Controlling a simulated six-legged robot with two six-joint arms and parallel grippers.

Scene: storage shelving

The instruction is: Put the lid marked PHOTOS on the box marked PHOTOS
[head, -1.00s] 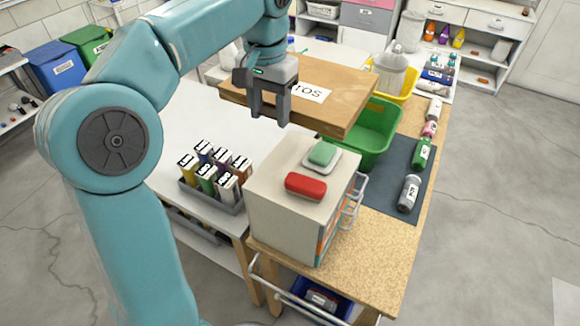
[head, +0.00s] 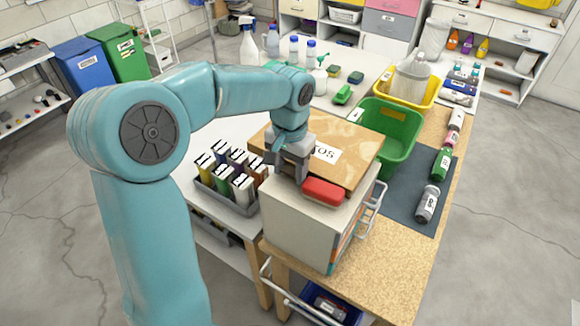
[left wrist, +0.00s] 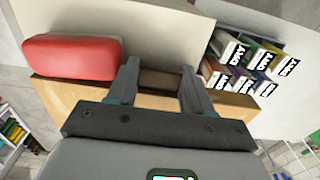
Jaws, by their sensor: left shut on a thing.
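The wooden lid (head: 350,152) is a tan board with a white label, of which only the end, "OS", shows in the head view. My left gripper (head: 288,172) is at the lid's near left part and is shut on it. In the left wrist view, my left gripper's fingers (left wrist: 158,78) stand either side of a brown part, with the lid's tan edge (left wrist: 60,94) beside them. The lid is close behind and above the cream cabinet (head: 300,222); I cannot tell whether they touch. No box marked PHOTOS can be made out. My right gripper is not in view.
A red block (head: 325,191) lies on the cream cabinet, close to my left gripper. A grey rack of binders (head: 228,188) stands left. A green bin (head: 392,130) and a yellow bin (head: 428,98) stand right and behind.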

